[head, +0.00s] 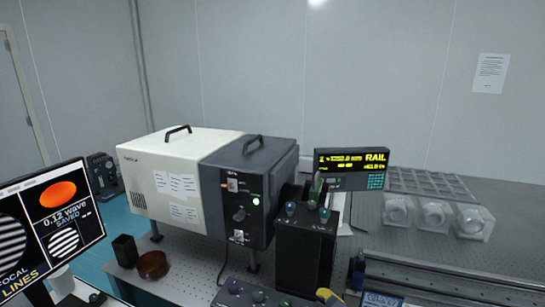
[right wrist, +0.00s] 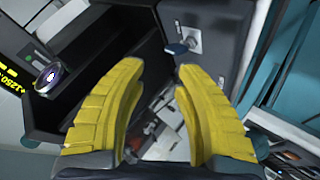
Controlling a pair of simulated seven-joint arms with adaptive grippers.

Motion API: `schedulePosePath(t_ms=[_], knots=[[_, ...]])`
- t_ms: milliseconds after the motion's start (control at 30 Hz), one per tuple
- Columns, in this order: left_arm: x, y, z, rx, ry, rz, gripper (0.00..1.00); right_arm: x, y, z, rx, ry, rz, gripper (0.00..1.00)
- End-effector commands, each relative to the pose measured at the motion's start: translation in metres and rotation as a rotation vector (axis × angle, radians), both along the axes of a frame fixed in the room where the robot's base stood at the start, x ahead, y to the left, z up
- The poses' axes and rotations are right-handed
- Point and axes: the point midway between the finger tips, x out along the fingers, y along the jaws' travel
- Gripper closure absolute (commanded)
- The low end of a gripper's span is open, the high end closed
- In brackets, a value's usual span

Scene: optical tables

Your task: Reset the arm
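My right gripper (right wrist: 160,70) shows in the right wrist view with its two ribbed yellow fingers spread apart. Nothing is held between them. A dark panel with a small blue-tipped knob or lever (right wrist: 177,49) lies beyond the fingertips, and I cannot tell how far off it is. In the head view a small yellow piece (head: 328,297) shows at the bottom edge, which looks like part of this gripper. My left gripper is in neither view.
A white and dark grey instrument box (head: 180,180) stands on the optical table. Beside it are a black holder (head: 305,250) with several knobbed pieces and a RAIL display (head: 350,160). Clear lens blocks (head: 433,215) sit at right. A monitor (head: 50,230) is at left, near a brown bowl (head: 153,265).

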Motion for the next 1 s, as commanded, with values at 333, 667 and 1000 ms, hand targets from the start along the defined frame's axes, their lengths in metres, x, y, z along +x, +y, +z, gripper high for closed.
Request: schedulePosePath(t_ms=[333, 667, 1000], knots=[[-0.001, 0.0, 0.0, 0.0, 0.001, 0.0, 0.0, -0.114, -0.096, -0.098, -0.067, 0.127, -0.233, 0.68], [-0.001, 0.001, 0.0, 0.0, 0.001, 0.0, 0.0, -0.202, -0.157, -0.13, -0.155, 0.181, -0.358, 0.68], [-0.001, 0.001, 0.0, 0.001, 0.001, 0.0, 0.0, -0.255, -0.19, -0.137, -0.219, 0.203, -0.41, 0.68]])
